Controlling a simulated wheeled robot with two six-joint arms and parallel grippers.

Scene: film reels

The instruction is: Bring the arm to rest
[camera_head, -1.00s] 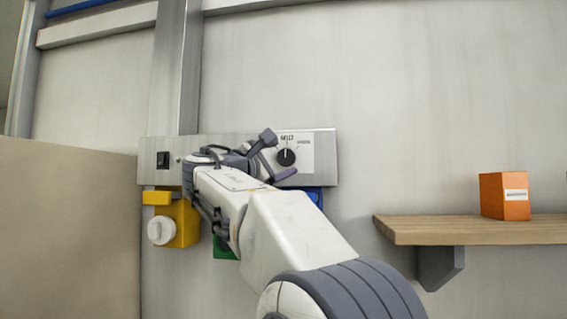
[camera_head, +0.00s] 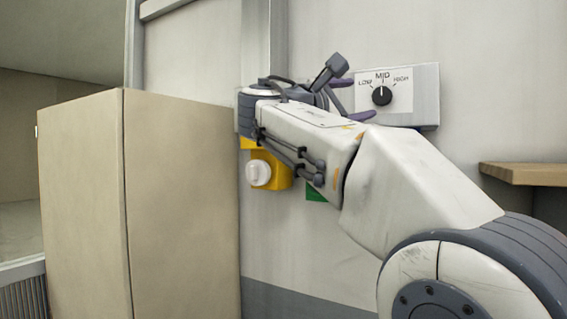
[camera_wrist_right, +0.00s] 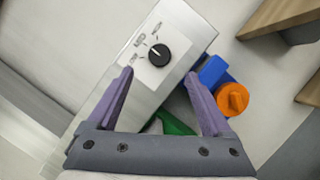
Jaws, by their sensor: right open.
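My right gripper (camera_head: 360,98) is open, with its purple fingers apart, just left of a black dial knob (camera_head: 382,96). The knob sits on a white label reading LOW, MID and HIGH; its pointer is toward MID. In the right wrist view, the open gripper (camera_wrist_right: 159,74) shows nothing between its fingers but the panel behind, with the knob (camera_wrist_right: 159,55) just beyond the tips. I cannot tell whether a finger touches the knob. The metal panel (camera_head: 428,90) is partly hidden by my right arm. My left gripper is not in view.
A tall beige cabinet (camera_head: 180,210) stands at left. Below the panel are a yellow fixture with a white knob (camera_head: 258,173) and a green part (camera_head: 316,193). The wrist view shows blue (camera_wrist_right: 213,72) and orange (camera_wrist_right: 232,98) parts. A wooden shelf (camera_head: 520,174) juts out at right.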

